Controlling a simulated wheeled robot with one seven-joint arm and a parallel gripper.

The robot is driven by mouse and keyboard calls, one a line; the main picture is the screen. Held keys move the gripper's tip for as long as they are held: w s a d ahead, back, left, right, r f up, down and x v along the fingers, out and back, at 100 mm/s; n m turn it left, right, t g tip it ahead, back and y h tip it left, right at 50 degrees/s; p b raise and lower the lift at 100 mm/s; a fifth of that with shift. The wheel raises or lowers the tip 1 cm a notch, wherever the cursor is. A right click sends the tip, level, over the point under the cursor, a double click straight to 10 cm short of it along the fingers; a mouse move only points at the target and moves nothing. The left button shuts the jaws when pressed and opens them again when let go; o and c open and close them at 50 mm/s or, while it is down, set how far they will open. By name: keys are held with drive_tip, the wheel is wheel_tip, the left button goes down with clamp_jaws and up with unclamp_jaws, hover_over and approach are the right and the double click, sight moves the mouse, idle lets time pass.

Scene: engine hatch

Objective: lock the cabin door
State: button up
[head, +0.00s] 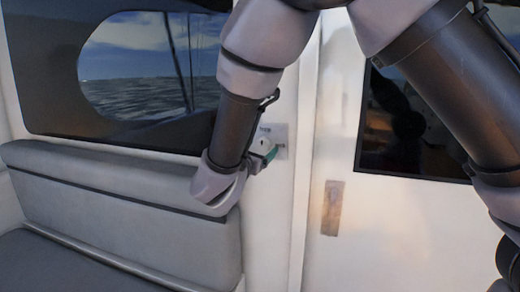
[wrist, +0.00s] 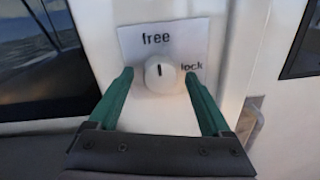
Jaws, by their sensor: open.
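A round white knob (wrist: 160,74) sits on a pale plate (wrist: 188,32) on the wall. The plate reads "free" above the knob and "lock" to its right. The knob's dark mark points up toward "free". My gripper (wrist: 160,78) has two green fingers, open, one on each side of the knob; I cannot tell whether they touch it. In the head view my gripper (head: 266,155) is at the plate (head: 279,132), partly hidden by my wrist. The cabin door (head: 385,225) is white with a dark window, right of the plate. It looks closed.
A grey padded bench (head: 110,195) stands at the left below an oval window (head: 135,65) onto the sea. A metal recessed handle (head: 332,207) is on the door, lower right of the plate. My arm crosses the upper middle and right.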

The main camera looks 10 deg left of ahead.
clamp_jaws()
drive_tip(key=shift+m, duration=0.5)
drive_tip(key=m, duration=0.3)
drive_tip(key=shift+m, duration=0.4)
drive_tip(key=m, duration=0.4)
drive_tip(key=shift+m, duration=0.3)
drive_tip(key=m, duration=0.4)
drive_tip(key=shift+d+m+y, duration=0.1)
drive_tip(key=shift+m+y, duration=0.2)
drive_tip(key=shift+m, duration=1.7)
drive_tip(key=shift+s, duration=0.1)
